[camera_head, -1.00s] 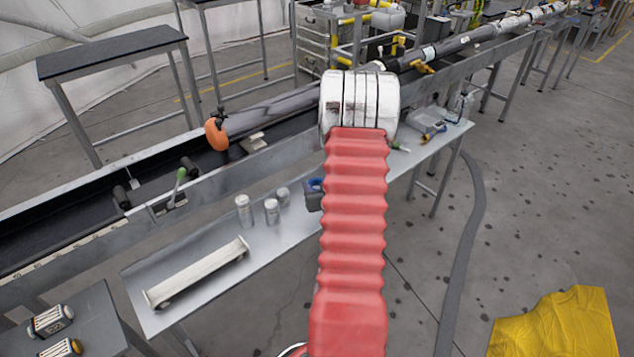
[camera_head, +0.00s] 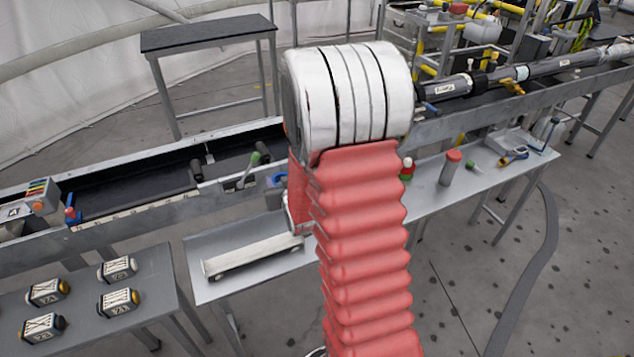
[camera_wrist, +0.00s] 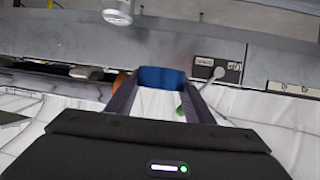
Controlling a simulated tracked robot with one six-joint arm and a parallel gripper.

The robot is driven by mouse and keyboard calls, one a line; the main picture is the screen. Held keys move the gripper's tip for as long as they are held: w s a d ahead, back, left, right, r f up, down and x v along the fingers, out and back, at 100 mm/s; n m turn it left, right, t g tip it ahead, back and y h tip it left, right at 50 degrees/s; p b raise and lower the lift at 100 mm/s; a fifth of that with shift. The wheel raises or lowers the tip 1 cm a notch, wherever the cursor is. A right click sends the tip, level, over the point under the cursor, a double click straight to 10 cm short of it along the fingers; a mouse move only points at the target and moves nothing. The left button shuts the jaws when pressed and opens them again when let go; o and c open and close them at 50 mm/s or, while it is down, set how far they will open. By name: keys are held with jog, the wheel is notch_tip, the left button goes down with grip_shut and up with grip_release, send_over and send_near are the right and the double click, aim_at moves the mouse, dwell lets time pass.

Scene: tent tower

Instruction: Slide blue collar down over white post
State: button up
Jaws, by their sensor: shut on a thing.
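My gripper (camera_wrist: 161,92) is shut on the blue collar (camera_wrist: 162,78), which sits between the two dark fingertips in the wrist view. In the head view a bit of blue (camera_head: 277,180) shows just left of my red arm sleeve, which hides most of the gripper. I cannot pick out the white post with certainty. A pale round-ended canister (camera_wrist: 118,16) shows at the top of the wrist view, apart from the collar. A pale round knob on a stem (camera_wrist: 217,74) is to the right of the fingers, also apart from the collar.
A long metal trough (camera_head: 130,205) runs across, with a green-handled lever (camera_head: 252,160) at its edge. Below it, a grey bench (camera_head: 240,285) holds a long cream bar (camera_head: 252,258). A red-topped canister (camera_head: 450,168) stands at right. Several marked blocks sit on the left table (camera_head: 85,290).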

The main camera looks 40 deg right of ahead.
jog(key=w+a+r+n+y, duration=0.1)
jog(key=a+r, duration=0.1)
jog(key=a, duration=0.5)
jog(key=w+a+r+n+y, duration=0.1)
jog(key=a+r+y, duration=0.1)
jog(key=a, duration=0.5)
jog(key=w+a+r+n+t+y, duration=0.1)
jog(key=a+r, duration=0.1)
jog(key=a, duration=0.6)
jog(key=shift+r+n, duration=0.3)
jog(key=shift+n, duration=0.1)
